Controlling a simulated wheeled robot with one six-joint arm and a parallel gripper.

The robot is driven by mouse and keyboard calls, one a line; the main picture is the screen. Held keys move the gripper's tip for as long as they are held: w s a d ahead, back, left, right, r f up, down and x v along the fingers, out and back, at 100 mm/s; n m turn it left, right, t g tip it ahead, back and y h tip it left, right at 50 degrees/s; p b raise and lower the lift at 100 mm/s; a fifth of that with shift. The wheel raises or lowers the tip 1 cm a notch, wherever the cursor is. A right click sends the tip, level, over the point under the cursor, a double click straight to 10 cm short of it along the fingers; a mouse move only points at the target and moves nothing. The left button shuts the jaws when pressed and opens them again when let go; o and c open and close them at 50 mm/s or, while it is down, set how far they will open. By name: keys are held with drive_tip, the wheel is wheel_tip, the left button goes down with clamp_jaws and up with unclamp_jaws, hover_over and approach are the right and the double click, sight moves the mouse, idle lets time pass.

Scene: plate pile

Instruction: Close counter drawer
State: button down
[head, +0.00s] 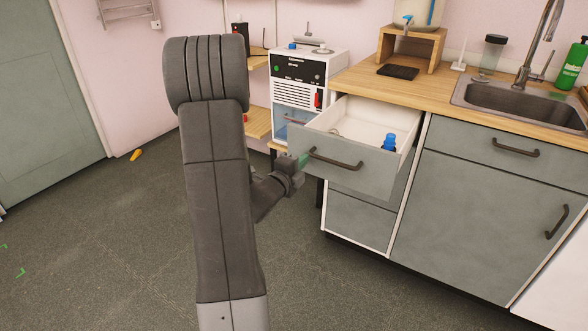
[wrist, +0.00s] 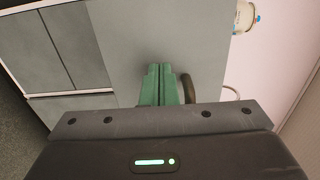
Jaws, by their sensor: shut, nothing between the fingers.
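The counter drawer (head: 352,160) is pulled out, the top one at the left end of the counter. Its grey front has a dark bar handle (head: 335,159). A blue bottle (head: 389,142) and a small ring-shaped item lie inside. My gripper (head: 303,162) is at the left part of the drawer front, by the handle's left end. In the wrist view its green fingers (wrist: 160,85) are together and empty, pointing at the grey front, with the handle (wrist: 188,88) just to their right. I cannot tell whether the fingertips touch the front.
The wooden counter (head: 440,85) holds a sink (head: 520,100), a wooden stand (head: 410,45) and a black tablet-like item (head: 398,72). A white machine (head: 300,80) stands left of the drawer. A yellow item (head: 136,154) lies on the otherwise largely open floor at left.

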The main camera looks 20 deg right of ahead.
drive_tip(key=shift+w+d, duration=0.25)
